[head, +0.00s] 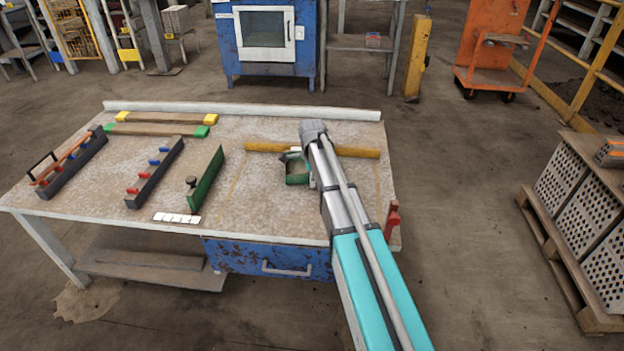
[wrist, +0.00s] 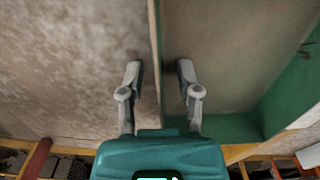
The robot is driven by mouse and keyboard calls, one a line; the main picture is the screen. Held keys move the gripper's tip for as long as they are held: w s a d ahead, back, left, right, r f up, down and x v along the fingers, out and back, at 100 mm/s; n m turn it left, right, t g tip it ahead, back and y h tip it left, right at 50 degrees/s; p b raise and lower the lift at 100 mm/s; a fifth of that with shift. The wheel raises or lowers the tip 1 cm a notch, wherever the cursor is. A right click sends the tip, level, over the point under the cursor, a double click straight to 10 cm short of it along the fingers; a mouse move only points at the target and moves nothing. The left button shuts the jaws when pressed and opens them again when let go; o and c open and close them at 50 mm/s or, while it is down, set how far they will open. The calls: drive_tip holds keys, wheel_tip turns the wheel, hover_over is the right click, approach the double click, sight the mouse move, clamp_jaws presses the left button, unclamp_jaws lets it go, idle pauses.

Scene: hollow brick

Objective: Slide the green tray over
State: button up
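The green tray (head: 297,179) is on the right half of the workbench, partly hidden behind my arm in the head view. In the wrist view its floor (wrist: 220,55) fills the upper right, with green walls at the right and near side. My gripper (wrist: 158,70) is open above the tray's left side. One finger is on each side of that wall's thin edge, with a visible gap to each finger. In the head view the fingers are mostly hidden by my arm.
A yellow bar (head: 270,147) lies behind the tray. A green upright plate (head: 206,178) and a rack with red and blue pegs (head: 155,174) stand to the left. A red clamp (head: 393,215) is at the right edge. Bare bench (head: 240,205) lies between plate and tray.

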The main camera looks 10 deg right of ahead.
clamp_jaws()
drive_tip(key=shift+o, duration=0.5)
unclamp_jaws()
drive_tip(key=shift+r, duration=0.2)
